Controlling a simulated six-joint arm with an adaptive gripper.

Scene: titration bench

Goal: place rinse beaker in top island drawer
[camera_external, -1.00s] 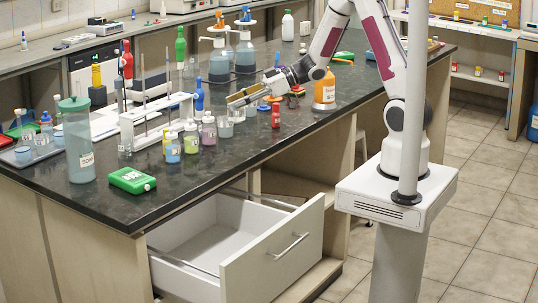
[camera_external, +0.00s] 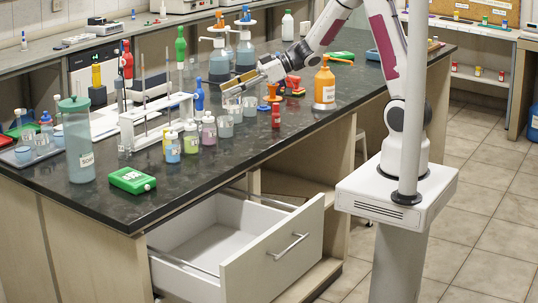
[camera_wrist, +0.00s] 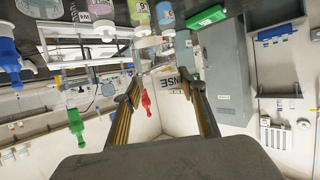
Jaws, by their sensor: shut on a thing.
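My gripper (camera_external: 234,87) is above the island bench, pointing left. In the wrist view its two fingers (camera_wrist: 163,90) stand apart, shut on a clear rinse beaker (camera_wrist: 178,84) with part of a "RINSE" label showing. In the external view the held beaker (camera_external: 235,107) shows as a pale glass shape under the fingertips; its lower edge is hard to tell from the glassware behind. The top island drawer (camera_external: 272,252) is pulled out at the front of the island, below and left of my arm's base. Its visible interior is empty.
Small bottles (camera_external: 209,130), another beaker (camera_external: 225,126), a red bottle (camera_external: 276,116) and an orange wash bottle (camera_external: 324,86) stand near my gripper. A burette stand (camera_external: 150,120), tall teal-lidded bottle (camera_external: 78,140) and green box (camera_external: 132,180) are left. The front bench edge is mostly clear.

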